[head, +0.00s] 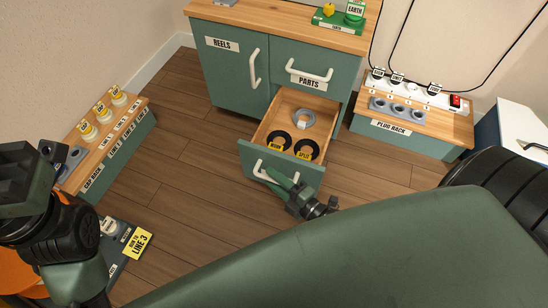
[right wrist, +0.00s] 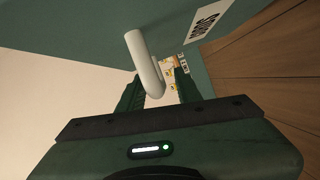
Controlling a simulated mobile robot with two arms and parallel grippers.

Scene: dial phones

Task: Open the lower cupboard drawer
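The lower drawer (head: 262,153) of the green cupboard (head: 232,78) stands pulled well out, showing its wooden inside. A grey ring and two black reels tagged "WORN" and "SPLIT" lie in it. Its white handle (head: 272,173) is on the front panel; it also shows in the right wrist view (right wrist: 142,62). My right gripper (head: 272,180) is at this handle. In the right wrist view its fingers (right wrist: 158,88) stand apart, the handle between or just ahead of them, with a gap beside the right finger. My left gripper (head: 28,172) is at the left edge, its fingers unclear.
The upper drawer "PARTS" (head: 305,66) and the "REELS" door (head: 225,62) are shut. A cap rack (head: 105,150) stands left, a plug rack (head: 415,125) right. Wooden floor (head: 185,140) is clear between the cap rack and the drawer.

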